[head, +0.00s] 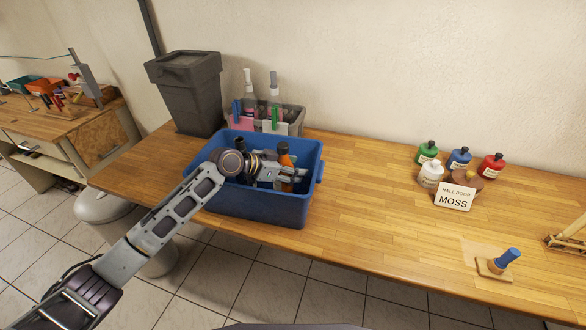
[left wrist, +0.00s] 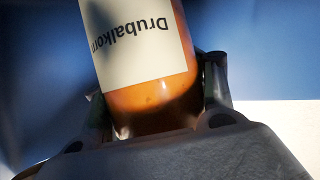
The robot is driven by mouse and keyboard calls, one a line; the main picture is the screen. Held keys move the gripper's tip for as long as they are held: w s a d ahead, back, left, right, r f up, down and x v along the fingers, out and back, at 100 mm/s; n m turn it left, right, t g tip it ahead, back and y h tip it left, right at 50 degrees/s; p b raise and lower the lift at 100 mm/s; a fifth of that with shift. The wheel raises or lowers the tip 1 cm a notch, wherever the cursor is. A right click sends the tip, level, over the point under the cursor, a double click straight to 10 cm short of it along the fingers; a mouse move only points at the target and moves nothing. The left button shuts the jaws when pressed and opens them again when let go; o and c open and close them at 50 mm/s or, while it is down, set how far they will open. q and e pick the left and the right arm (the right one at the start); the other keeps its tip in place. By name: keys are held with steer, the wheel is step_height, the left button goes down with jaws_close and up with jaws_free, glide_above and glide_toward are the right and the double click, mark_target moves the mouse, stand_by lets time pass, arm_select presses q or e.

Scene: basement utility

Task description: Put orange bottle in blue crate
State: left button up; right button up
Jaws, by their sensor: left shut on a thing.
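The blue crate (head: 262,207) stands on the wooden table, left of its middle. My left arm reaches over the crate's near left side, and my left gripper (head: 288,177) is inside or just above the crate opening. It is shut on the orange bottle (head: 284,153), whose orange top shows between the fingers in the head view. In the left wrist view the bottle (left wrist: 152,100) has a white label reading "Drubalkor", with blue crate wall behind it. Whether the bottle touches the crate floor is hidden. My right gripper is not in view.
A grey bin (head: 190,95) and a grey caddy (head: 296,121) with spray bottles stand behind the crate. Several small paint bottles (head: 459,159) and a "MOSS" sign (head: 454,197) stand to the right. A blue-handled stamp (head: 508,258) sits near the front right. The table between is clear.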

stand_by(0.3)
arm_select(q)
steer(key=o, duration=0.9)
steer(key=shift+f, duration=0.1)
steer(key=o, duration=0.5)
steer(key=shift+b+v, duration=0.75)
steer(key=shift+v, duration=3.05)
steer(key=shift+w+r, duration=0.1)
steer(key=shift+r, duration=0.15)
